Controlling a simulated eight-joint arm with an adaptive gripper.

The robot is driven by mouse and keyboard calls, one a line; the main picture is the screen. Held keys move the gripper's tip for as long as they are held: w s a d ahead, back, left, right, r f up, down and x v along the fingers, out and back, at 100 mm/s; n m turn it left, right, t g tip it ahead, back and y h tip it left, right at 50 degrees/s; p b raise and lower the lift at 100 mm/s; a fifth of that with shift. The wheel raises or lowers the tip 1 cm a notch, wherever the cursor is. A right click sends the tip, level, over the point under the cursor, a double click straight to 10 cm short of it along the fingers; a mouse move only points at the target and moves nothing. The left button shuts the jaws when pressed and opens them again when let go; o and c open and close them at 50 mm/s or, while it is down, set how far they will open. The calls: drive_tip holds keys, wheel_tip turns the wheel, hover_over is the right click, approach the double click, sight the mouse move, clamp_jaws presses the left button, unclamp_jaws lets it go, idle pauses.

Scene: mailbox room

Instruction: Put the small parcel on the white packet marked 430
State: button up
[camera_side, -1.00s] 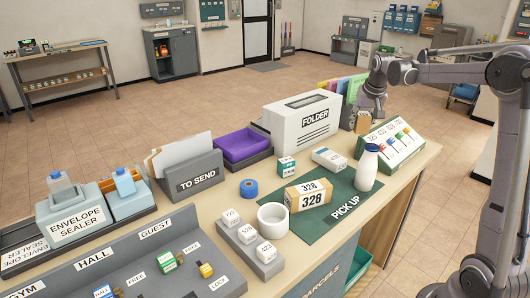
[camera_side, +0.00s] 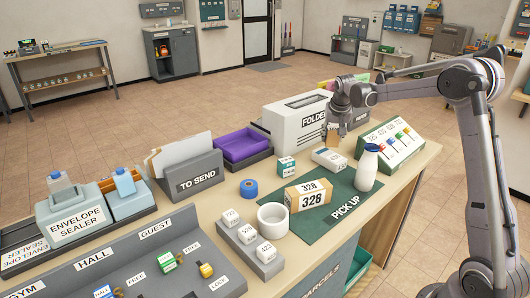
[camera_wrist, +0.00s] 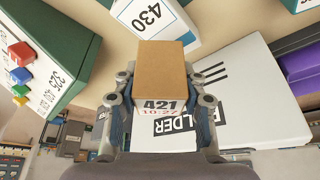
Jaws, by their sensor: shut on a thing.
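The small parcel is a brown box (camera_wrist: 160,68) with a white label reading 421. My gripper (camera_wrist: 162,92) is shut on it, one finger on each side. In the side view the parcel (camera_side: 333,137) hangs below my gripper (camera_side: 336,125), partly hidden by the fingers, above the back of the green mat. The white packet marked 430 (camera_wrist: 152,20) lies beyond the parcel in the wrist view, its lower part hidden by it. In the side view the white packet (camera_side: 328,159) lies flat on the mat's back edge, just in front of and below the parcel.
The white FOLDER box (camera_side: 302,120) stands close behind and left. A sloped green-white stand (camera_side: 390,142) with colored knobs is at right. A white bottle (camera_side: 367,167), the 328 box (camera_side: 307,195) and a teal-white box (camera_side: 286,166) stand near the packet.

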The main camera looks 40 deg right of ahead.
sight(331, 145)
drive_tip(key=shift+f, duration=1.95)
drive_tip(key=o, duration=1.2)
drive_tip(key=shift+f, duration=0.15)
drive_tip(key=v, duration=1.1)
drive_tip(key=shift+r, duration=0.2)
drive_tip(key=s+a+r+n+t+y, duration=0.1)
drive_tip(key=s+a+r+n, duration=0.1)
drive_tip(key=s+a, duration=0.35)
drive_tip(key=s+a+r+n+t, duration=0.1)
drive_tip(key=s+a+n, duration=0.15)
drive_tip(key=a, duration=0.65)
drive_tip(key=s+a+f+n, duration=0.1)
drive_tip(key=s+a+f, duration=0.1)
drive_tip(key=s+a, duration=0.1)
drive_tip(key=s+a+f+n+t+y, duration=0.1)
drive_tip(key=s+a+n, duration=0.1)
drive_tip(key=s+a, duration=0.2)
drive_tip(key=s+a+f+n+t+y, duration=0.1)
drive_tip(key=s+a+f, duration=0.1)
drive_tip(key=s+a, duration=0.2)
drive_tip(key=shift+s+a+f+n, duration=0.15)
drive_tip(key=shift+s+f, duration=0.05)
drive_tip(key=shift+s, duration=0.4)
drive_tip(key=shift+s+a+f+n, duration=0.1)
drive_tip(key=shift+s+f, duration=0.1)
drive_tip(key=shift+s, duration=0.35)
